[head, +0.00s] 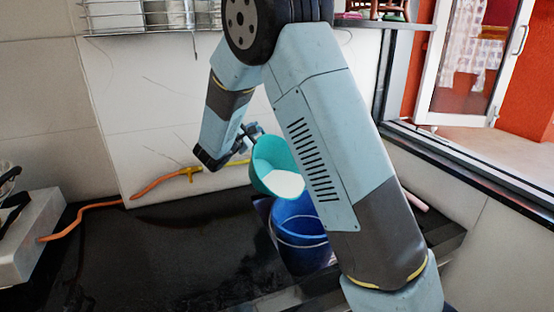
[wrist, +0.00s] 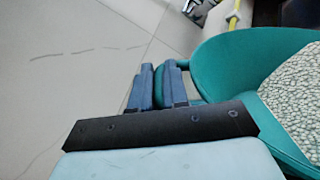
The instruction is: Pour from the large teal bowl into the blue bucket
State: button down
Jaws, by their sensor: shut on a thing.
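The large teal bowl (head: 268,157) is held in the air, tilted steeply, with pale contents (head: 284,184) near its lower rim. In the wrist view the bowl (wrist: 235,58) is at the right, and its contents (wrist: 298,95) look pale and speckled. My gripper (head: 250,131) is shut on the bowl's left side; its fingers (wrist: 160,85) meet the bowl's edge or handle in the wrist view. The blue bucket (head: 299,240) stands upright on the dark counter just below the bowl. The bucket's inside is partly hidden by the bowl and my arm.
The dark counter (head: 150,255) is clear left of the bucket. An orange hose (head: 100,205) runs along the wall to a pale stove-like unit (head: 30,235) at the left. A wire rack (head: 140,22) hangs above. A window ledge (head: 470,170) is at the right.

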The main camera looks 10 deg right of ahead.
jog(key=shift+s, duration=0.1)
dwell(0.6)
jog(key=shift+s+d+r+m, duration=0.6)
jog(key=shift+s+d+r, duration=0.15)
jog(key=shift+d, duration=0.1)
jog(key=shift+d+r, duration=0.15)
jog(key=shift+d, duration=0.05)
dwell(1.1)
jog(key=shift+s+d+r+m, duration=0.6)
jog(key=shift+s+d+r, duration=0.15)
jog(key=shift+s+d, duration=0.15)
jog(key=shift+d+r, duration=0.1)
jog(key=shift+d, duration=0.05)
dwell(1.1)
jog(key=shift+s+d+r+m, duration=0.6)
jog(key=shift+s+d+m, duration=0.1)
jog(key=shift+s+d, duration=0.2)
jog(key=shift+d, duration=0.2)
dwell(1.1)
